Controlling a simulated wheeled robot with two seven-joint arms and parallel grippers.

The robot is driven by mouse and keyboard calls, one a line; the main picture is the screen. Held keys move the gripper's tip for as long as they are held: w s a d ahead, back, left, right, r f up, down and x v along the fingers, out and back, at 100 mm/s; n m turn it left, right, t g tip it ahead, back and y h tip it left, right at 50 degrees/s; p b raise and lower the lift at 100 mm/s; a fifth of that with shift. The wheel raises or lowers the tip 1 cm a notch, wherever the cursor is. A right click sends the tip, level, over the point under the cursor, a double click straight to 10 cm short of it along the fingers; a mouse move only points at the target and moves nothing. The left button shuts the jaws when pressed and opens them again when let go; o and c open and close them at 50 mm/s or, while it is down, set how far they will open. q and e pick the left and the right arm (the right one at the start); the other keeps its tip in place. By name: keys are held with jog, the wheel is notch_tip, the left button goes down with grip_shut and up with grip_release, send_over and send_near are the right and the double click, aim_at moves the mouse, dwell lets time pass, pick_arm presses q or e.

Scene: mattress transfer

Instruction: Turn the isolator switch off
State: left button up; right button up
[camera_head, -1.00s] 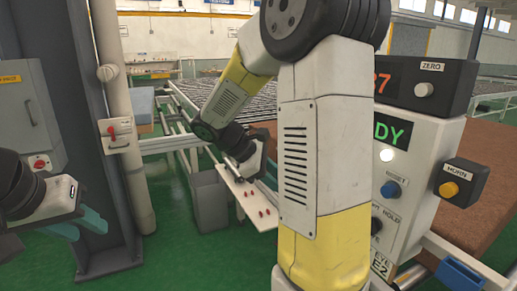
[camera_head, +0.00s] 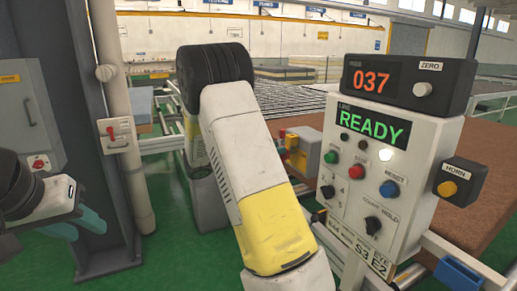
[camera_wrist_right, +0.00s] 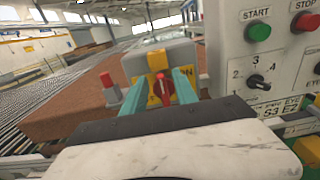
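The isolator switch is a grey box (camera_wrist_right: 160,55) with a yellow plate and a red rotary knob (camera_wrist_right: 163,88); part of the lettering "ON" shows on the plate. In the head view its grey and yellow box (camera_head: 305,150) stands just left of the console. My right gripper (camera_wrist_right: 160,77) is open, its two teal fingers pointing at the plate on either side of the knob. I cannot tell whether they touch it. In the head view my right arm hides this gripper. My left gripper (camera_head: 82,226) is at the lower left, away from the switch, fingers partly visible.
A console (camera_head: 385,170) with buttons and a "READY" display stands close on the right. A red-topped post (camera_wrist_right: 109,88) is left of the switch. A brown mattress block (camera_wrist_right: 75,105) lies behind. A red-handled box (camera_head: 115,135) and a grey cabinet (camera_head: 30,105) are at the left.

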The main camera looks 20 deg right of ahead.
jog(key=shift+d, duration=0.7)
grip_shut()
jog(key=shift+w+f+n, duration=0.1)
jog(key=shift+f+n, duration=0.05)
jog(key=shift+n, duration=0.25)
jog(key=shift+w+a+f+n, duration=0.1)
jog(key=shift+w+f+n, duration=0.4)
jog(key=shift+n, duration=2.35)
jog(key=shift+w+f+n, duration=0.35)
jog(key=shift+f+n, duration=0.15)
jog(key=shift+n, duration=2.4)
jog(key=shift+w+a+f+n, duration=0.1)
jog(key=shift+w+f+n, duration=0.4)
jog(key=shift+n, duration=2.35)
jog(key=shift+s+d, duration=0.1)
